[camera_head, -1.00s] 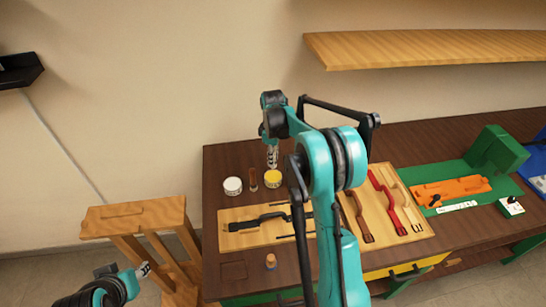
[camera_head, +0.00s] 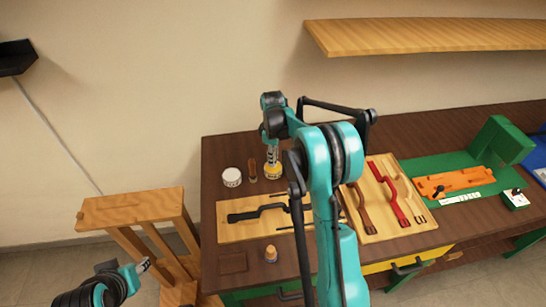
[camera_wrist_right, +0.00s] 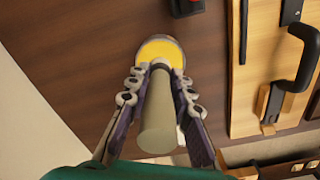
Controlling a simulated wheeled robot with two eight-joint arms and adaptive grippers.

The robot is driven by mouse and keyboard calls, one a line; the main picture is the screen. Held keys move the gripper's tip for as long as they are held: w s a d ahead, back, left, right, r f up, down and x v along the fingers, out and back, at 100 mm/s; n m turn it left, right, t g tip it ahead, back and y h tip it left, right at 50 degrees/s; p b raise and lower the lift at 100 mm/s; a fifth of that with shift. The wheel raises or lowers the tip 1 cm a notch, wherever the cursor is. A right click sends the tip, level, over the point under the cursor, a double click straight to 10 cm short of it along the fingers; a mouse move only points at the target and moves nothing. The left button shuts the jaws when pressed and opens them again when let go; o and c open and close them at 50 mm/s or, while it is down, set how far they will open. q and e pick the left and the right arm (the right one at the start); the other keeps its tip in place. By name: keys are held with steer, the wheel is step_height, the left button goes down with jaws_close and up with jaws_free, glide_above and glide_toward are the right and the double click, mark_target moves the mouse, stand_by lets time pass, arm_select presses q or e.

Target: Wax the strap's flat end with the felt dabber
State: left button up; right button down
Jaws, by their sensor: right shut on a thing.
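My right gripper (camera_wrist_right: 158,110) is shut on the pale round handle of the dabber (camera_wrist_right: 160,130). It points down at the yellow wax tin (camera_wrist_right: 160,50); the felt tip is hidden behind the handle, so I cannot tell whether it touches the wax. In the head view the right gripper (camera_head: 272,158) is right over the yellow tin (camera_head: 273,173). A black strap (camera_head: 243,216) lies on a light wooden board (camera_head: 232,234), partly hidden by my right arm. My left gripper (camera_head: 143,266) is low at the left, away from the bench; its jaws are too small to read.
A white jar (camera_head: 231,177) and a small brown item (camera_head: 252,171) stand left of the tin. A small orange-brown bottle (camera_head: 270,254) stands near the bench front. A second board (camera_head: 372,228) holds brown and red straps. A wooden stand (camera_head: 130,208) is left of the bench.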

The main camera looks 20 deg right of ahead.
steer(key=shift+f+b, duration=0.45)
steer(key=shift+f, duration=0.1)
stand_by(1.5)
steer(key=shift+r+p, duration=0.4)
steer(key=shift+r, duration=0.1)
steer(key=shift+r+p, duration=1.8)
steer(key=shift+r, duration=1.2)
